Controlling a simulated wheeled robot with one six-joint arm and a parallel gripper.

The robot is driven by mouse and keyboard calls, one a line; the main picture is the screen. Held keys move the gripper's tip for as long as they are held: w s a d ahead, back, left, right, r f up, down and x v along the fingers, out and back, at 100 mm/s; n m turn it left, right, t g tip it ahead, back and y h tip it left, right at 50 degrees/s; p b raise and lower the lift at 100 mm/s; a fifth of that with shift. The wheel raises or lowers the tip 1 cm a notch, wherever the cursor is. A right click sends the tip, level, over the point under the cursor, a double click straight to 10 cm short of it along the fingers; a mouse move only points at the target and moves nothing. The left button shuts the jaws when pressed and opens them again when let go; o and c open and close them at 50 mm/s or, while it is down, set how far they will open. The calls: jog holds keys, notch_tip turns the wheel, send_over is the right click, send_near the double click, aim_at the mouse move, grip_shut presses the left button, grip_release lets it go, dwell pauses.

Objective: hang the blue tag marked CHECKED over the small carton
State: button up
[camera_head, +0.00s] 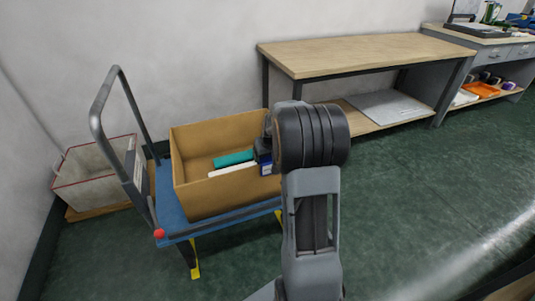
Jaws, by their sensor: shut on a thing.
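A brown open carton (212,204) stands on a blue trolley (170,214) at the left of centre. My gripper (264,156), mostly hidden behind my own wrist, is at the carton's right end. It is shut on a small blue piece with a pale patch, which looks like the blue tag (266,169). Any lettering on it is too small to read. The tag shows in front of the carton's right part. I cannot tell whether it touches the carton wall.
A teal item (233,158) and a white item (232,170) lie in the carton. The trolley's grey handle (112,140) rises at left, beside a grey bin (92,178). A wooden-topped bench (365,54) stands behind at right. Green floor at right is mostly clear.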

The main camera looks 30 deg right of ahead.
jog(key=shift+s+f, duration=0.15)
jog(key=shift+f, duration=0.3)
jog(key=o, duration=0.8)
jog(key=shift+f, duration=0.1)
jog(key=shift+a, duration=0.15)
jog(key=p+v, duration=0.1)
jog(key=v, duration=0.4)
jog(key=p+v, duration=0.1)
jog(key=v, duration=0.3)
jog(key=p+v, duration=0.2)
jog(key=v, duration=0.3)
jog(key=shift+d+r, duration=0.3)
jog(key=shift+r, duration=0.1)
